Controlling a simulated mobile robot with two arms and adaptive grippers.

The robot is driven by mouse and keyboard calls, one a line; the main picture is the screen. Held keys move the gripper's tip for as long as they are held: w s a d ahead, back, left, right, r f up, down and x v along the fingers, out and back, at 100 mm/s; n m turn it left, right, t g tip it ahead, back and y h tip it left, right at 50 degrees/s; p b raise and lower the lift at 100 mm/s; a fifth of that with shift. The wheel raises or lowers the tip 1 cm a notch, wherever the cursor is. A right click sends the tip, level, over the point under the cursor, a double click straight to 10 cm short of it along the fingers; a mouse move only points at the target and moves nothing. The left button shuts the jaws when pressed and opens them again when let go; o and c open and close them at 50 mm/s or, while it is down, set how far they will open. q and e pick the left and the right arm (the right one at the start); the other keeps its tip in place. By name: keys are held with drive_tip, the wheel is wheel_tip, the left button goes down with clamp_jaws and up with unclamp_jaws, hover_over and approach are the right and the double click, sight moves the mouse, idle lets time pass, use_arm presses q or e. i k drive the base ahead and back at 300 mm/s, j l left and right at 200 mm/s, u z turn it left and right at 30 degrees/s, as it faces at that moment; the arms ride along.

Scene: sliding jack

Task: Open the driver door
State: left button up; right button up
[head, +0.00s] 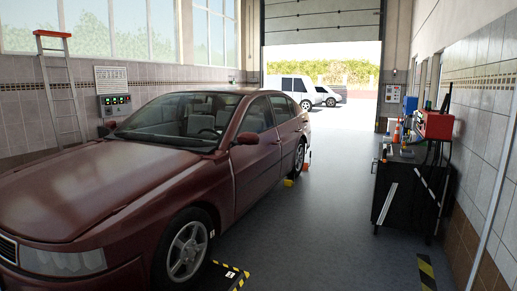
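A dark red car (105,190) stands on the left with its front toward me. Its front side door (256,165), on the side facing the open floor, looks closed, with a side mirror (248,138) at its front edge. The door handle is too small to make out clearly. Neither of my grippers shows in the head view.
A dark workbench (408,190) with a red tool box (434,124) and bottles stands along the right wall. Clear grey floor (320,220) lies between car and bench. A black-and-yellow marked plate (236,276) is near the front wheel. A ladder (62,90) leans at the left wall.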

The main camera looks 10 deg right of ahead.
sight(254, 157)
drive_tip(key=i+l+z, duration=0.55)
drive_tip(key=i, duration=0.3)
drive_tip(key=i+l+z, duration=0.1)
drive_tip(key=i+z, duration=0.4)
drive_tip(key=i, duration=1.25)
drive_tip(key=i+l, duration=0.1)
drive_tip(key=i, duration=0.8)
drive_tip(key=i+u, duration=0.15)
drive_tip(key=i, duration=0.75)
drive_tip(key=i+j+u, duration=0.15)
drive_tip(key=i+u, duration=0.35)
drive_tip(key=i, duration=0.45)
drive_tip(key=i+l+u, duration=0.2)
drive_tip(key=i+u, duration=0.3)
drive_tip(key=i, duration=0.5)
